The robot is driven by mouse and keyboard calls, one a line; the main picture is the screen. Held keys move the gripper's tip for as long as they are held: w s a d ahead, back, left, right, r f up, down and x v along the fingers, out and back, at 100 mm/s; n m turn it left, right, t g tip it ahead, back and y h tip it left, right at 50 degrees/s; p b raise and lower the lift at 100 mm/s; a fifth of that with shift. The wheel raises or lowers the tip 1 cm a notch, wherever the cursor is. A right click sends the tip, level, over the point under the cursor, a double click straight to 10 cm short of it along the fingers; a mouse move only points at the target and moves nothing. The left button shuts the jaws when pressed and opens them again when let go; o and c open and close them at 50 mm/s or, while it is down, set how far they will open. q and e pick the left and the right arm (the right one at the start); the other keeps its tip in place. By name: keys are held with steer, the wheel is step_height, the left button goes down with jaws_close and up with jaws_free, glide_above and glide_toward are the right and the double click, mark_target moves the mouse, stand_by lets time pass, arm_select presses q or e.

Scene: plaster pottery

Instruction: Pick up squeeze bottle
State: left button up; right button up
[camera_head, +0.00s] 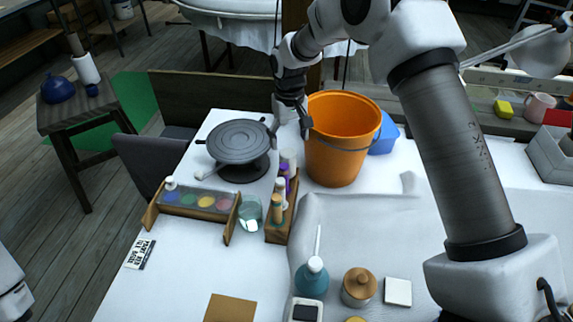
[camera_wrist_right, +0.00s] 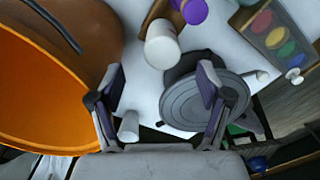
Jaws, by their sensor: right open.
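My right gripper (camera_head: 289,128) is open, pointing down between the grey turntable (camera_head: 238,142) and the orange bucket (camera_head: 343,138). In the right wrist view the gripper (camera_wrist_right: 157,88) has nothing between its fingers. A white cylindrical container (camera_head: 289,160) stands in front of it by the bottle rack; it also shows beyond the fingertips in the right wrist view (camera_wrist_right: 162,48). The wooden rack (camera_head: 277,236) holds several small bottles, one purple (camera_head: 284,172). A teal bottle with a thin white nozzle (camera_head: 312,278) stands at the front.
The bucket is close on the gripper's right. A wooden-lidded jar (camera_head: 358,287) stands near the teal bottle. The table's front left is mostly clear.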

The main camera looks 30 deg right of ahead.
mark_target(288, 153)
step_height(288, 153, down, 8)
steer(key=shift+s+a+f+p, duration=0.1)
steer(key=shift+a+p, duration=0.05)
steer(key=shift+p, duration=0.85)
steer(key=shift+f, duration=0.5)
steer(key=c, duration=0.8)
